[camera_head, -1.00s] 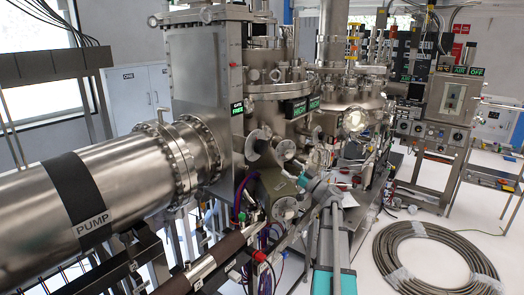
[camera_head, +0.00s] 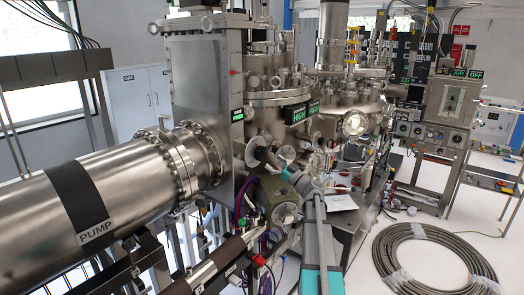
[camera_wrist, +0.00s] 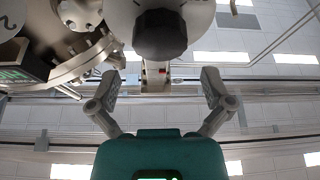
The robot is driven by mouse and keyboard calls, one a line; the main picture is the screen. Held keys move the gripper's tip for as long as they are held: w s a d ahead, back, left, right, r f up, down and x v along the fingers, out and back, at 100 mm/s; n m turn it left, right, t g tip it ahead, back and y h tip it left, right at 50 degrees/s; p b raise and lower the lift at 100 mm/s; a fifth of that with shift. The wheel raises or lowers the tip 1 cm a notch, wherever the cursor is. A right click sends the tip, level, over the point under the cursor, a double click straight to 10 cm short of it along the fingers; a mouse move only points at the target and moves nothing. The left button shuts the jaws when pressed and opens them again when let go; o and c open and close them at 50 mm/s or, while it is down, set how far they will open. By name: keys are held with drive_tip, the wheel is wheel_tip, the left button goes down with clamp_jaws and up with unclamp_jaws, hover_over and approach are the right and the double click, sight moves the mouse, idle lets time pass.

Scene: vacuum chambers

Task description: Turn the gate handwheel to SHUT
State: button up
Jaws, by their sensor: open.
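My gripper (camera_wrist: 160,74) is open in the wrist view, its two grey fingers spread wide with nothing between them. A dark faceted knob (camera_wrist: 160,33) on a round metal plate lies beyond the fingertips, near the top centre. I cannot tell if it is the gate handwheel. In the head view the tall steel gate housing (camera_head: 203,110) stands at the pump pipe's end, with a small green-lit label (camera_head: 237,115) that is too small to read. No handwheel is clearly readable there. My teal and grey arm reaches in from the bottom, and its fingers cannot be made out.
The PUMP pipe (camera_head: 60,215) fills the left. Metal chambers (camera_head: 275,125) with HIGH signs crowd the middle, close to my arm. A coiled hose (camera_head: 430,262) lies on the floor at right, with clear floor around it. A control rack (camera_head: 445,115) stands at the back right.

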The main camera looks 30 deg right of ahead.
sight(264, 154)
drive_tip(key=shift+p+x, duration=0.95)
drive_tip(key=shift+x, duration=2.15)
drive_tip(key=shift+c, duration=0.3)
drive_tip(key=c, duration=0.8)
drive_tip(key=shift+c, duration=0.2)
